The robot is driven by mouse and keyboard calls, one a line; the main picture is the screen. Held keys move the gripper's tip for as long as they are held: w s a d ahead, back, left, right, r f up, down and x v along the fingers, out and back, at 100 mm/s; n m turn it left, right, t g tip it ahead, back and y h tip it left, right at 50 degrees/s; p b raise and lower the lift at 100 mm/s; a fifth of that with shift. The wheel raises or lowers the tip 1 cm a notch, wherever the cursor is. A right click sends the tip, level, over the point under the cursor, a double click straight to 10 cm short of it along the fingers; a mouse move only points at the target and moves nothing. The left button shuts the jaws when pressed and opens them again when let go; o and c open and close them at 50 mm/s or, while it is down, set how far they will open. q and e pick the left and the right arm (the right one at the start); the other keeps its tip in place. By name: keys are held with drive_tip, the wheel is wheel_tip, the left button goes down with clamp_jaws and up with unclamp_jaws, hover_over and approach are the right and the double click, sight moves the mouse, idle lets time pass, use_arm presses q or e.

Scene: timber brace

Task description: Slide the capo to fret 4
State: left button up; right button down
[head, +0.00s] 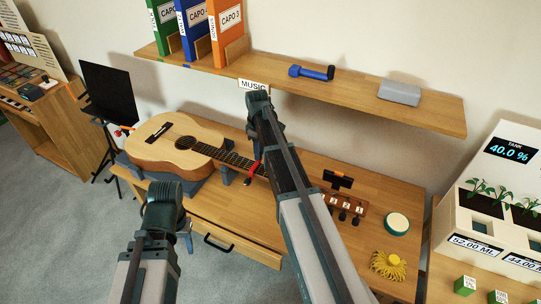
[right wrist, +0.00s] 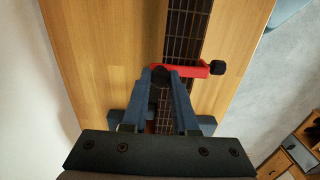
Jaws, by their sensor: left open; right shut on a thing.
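The guitar (head: 165,140) lies on the wooden bench with its neck (head: 228,158) running right, under my right arm. A red capo (head: 255,168) sits across the neck; in the right wrist view the capo (right wrist: 192,70) crosses the strings, with a black knob (right wrist: 217,67) beyond one edge. My right gripper (right wrist: 161,77) is shut on the capo's near end at the neck's other edge. Its fingers are mostly hidden by my arm in the head view. I cannot read which fret the capo is at. My left gripper (head: 164,198) is open and empty, in front of the bench, away from the guitar.
A shelf (head: 350,95) above holds binders, a blue dumbbell-like object (head: 311,73) and a grey box (head: 400,92). Right on the bench are a numbered wooden rack (head: 344,206), a round tin (head: 396,223) and a yellow coil (head: 389,265). A music stand (head: 108,92) stands left.

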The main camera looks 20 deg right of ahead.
drive_tip(key=c, duration=0.7)
unclamp_jaws()
wheel_tip(320, 180, up, 14)
drive_tip(key=p, duration=1.4)
drive_tip(key=shift+f, duration=0.1)
drive_tip(key=s+a+f+m+b, duration=0.1)
drive_tip(key=s+a+b, duration=0.1)
drive_tip(key=s+a, duration=0.5)
drive_tip(key=s+a+f+m+b, duration=0.2)
drive_tip(key=s+a, duration=0.5)
drive_tip(key=s, duration=0.3)
drive_tip(key=s+a+f+m+h+b, duration=0.1)
drive_tip(key=s+a+f, duration=0.1)
drive_tip(key=s+a, duration=0.6)
drive_tip(key=shift+s+f+b, duration=0.25)
drive_tip(key=shift+s+b, duration=0.15)
drive_tip(key=shift+s, duration=0.15)
